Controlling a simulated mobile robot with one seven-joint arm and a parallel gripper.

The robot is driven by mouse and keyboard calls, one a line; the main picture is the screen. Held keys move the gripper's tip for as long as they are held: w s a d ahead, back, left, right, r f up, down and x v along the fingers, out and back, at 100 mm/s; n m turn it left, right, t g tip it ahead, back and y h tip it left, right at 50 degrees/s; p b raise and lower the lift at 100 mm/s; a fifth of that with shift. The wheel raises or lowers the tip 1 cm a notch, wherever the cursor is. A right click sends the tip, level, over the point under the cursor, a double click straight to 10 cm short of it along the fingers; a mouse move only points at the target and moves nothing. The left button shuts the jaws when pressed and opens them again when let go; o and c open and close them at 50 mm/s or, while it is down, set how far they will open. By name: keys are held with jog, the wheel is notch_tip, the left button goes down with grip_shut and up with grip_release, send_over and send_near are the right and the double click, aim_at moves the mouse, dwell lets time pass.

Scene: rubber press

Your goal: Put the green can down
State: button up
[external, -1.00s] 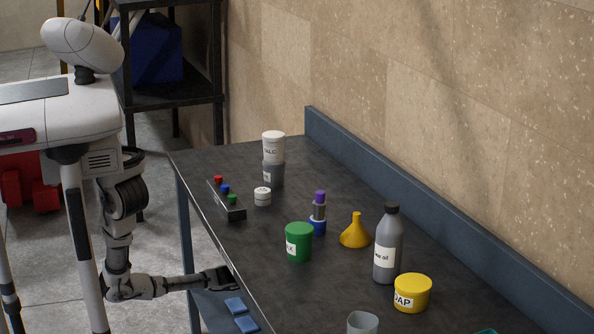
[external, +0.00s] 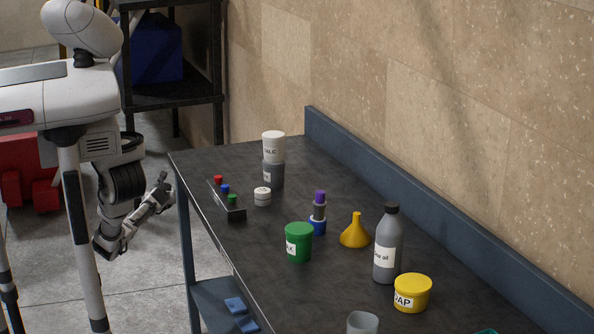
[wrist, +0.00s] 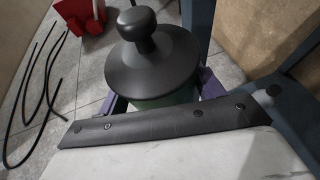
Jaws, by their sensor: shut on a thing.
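In the wrist view, a green can (wrist: 170,99) with a wide black conical top and a round black knob sits between the purple-grey fingers of my gripper (wrist: 165,92). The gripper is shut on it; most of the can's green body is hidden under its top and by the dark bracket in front. In the external view, my gripper (external: 162,184) is off the table's left edge, in the air over the floor. The can cannot be made out there.
The dark table (external: 275,290) holds a green labelled tub (external: 299,243), a button box (external: 228,207), a yellow funnel (external: 355,232), a grey bottle (external: 388,250) and a yellow tub (external: 412,294). Blue pads (external: 236,305) lie on the shelf below. Black cables (wrist: 42,90) lie on the floor.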

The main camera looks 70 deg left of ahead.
jog(key=a+r+p, duration=0.1)
jog(key=a+r, duration=0.4)
jog(key=r, duration=0.7)
notch_tip(320, 180, up, 23)
jog(key=m+t+h+p, duration=0.2)
jog(key=m+t+h, duration=0.4)
jog(key=m+t, duration=0.3)
send_over(260, 171)
notch_tip(260, 171, down, 14)
jog(key=shift+a+r+b, duration=0.1)
jog(key=shift+r+b, duration=0.1)
jog(key=shift+b, duration=0.5)
jog(key=shift+w+f+p, duration=0.1)
jog(key=shift+f+p, duration=0.4)
jog(key=shift+f, duration=2.2)
jog(key=o, duration=1.5)
jog(key=shift+f, duration=0.15)
jog(key=shift+c, duration=0.2)
